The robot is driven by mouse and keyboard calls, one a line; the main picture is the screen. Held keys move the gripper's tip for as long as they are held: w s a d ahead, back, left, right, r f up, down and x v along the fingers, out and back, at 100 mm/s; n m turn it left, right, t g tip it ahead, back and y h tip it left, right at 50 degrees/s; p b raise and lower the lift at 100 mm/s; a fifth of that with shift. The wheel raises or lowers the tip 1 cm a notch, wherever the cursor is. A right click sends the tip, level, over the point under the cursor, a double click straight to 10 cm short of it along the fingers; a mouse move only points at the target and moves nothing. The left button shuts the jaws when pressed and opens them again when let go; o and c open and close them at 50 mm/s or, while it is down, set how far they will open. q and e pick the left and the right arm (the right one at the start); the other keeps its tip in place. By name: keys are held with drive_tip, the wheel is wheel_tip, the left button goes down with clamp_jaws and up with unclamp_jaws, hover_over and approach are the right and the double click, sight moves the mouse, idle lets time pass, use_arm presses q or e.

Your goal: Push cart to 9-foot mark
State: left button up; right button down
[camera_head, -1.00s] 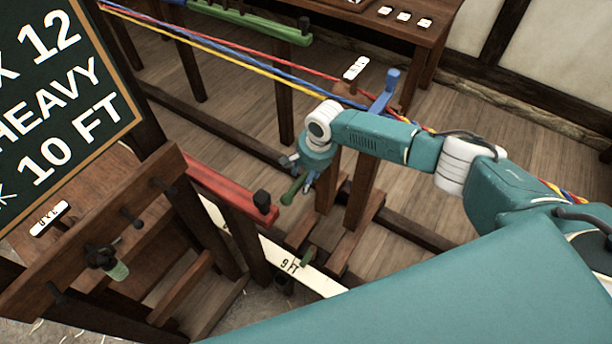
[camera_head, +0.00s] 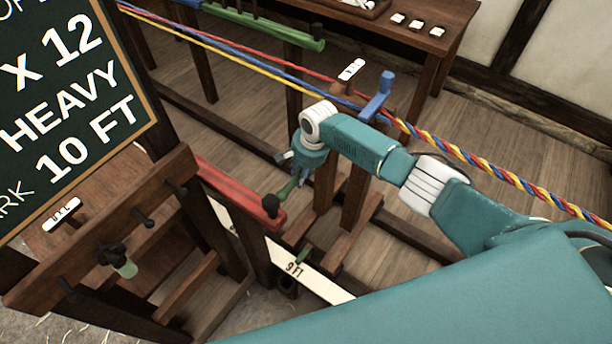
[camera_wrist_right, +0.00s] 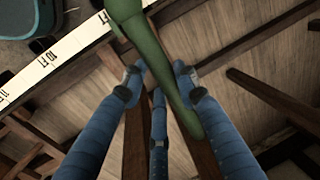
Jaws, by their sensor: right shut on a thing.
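The wooden cart (camera_head: 352,205) stands on low rails, with a blue peg (camera_head: 379,98) on top where separate strands meet the twisted rope. The white mark strip (camera_head: 325,288) runs beside it, with the 9 FT label (camera_head: 295,268) readable. A small green pointer (camera_head: 303,256) at the cart's base sits just right of that label. My right gripper (camera_head: 297,178) is shut on a green handle (camera_head: 285,191) at the cart's left side. The handle (camera_wrist_right: 165,62) passes between the blue fingers in the right wrist view. My left gripper is out of view.
A red bar (camera_head: 235,190) with a dark knob ends close to my right gripper. A chalkboard (camera_head: 75,95) reading 10 FT stands left, above a wooden peg rack (camera_head: 110,225). Red, blue and yellow strands stretch to the upper left. A table (camera_head: 440,40) stands behind.

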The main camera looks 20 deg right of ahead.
drive_tip(key=shift+w+d+r, duration=0.15)
drive_tip(key=c, duration=1.4)
unclamp_jaws()
drive_tip(key=shift+c, duration=0.2)
drive_tip(key=shift+o, duration=0.7)
drive_tip(key=shift+s, duration=0.2)
wheel_tip(320, 180, up, 12)
drive_tip(key=s+d, duration=0.1)
drive_tip(key=s, duration=0.1)
drive_tip(key=shift+d, duration=0.3)
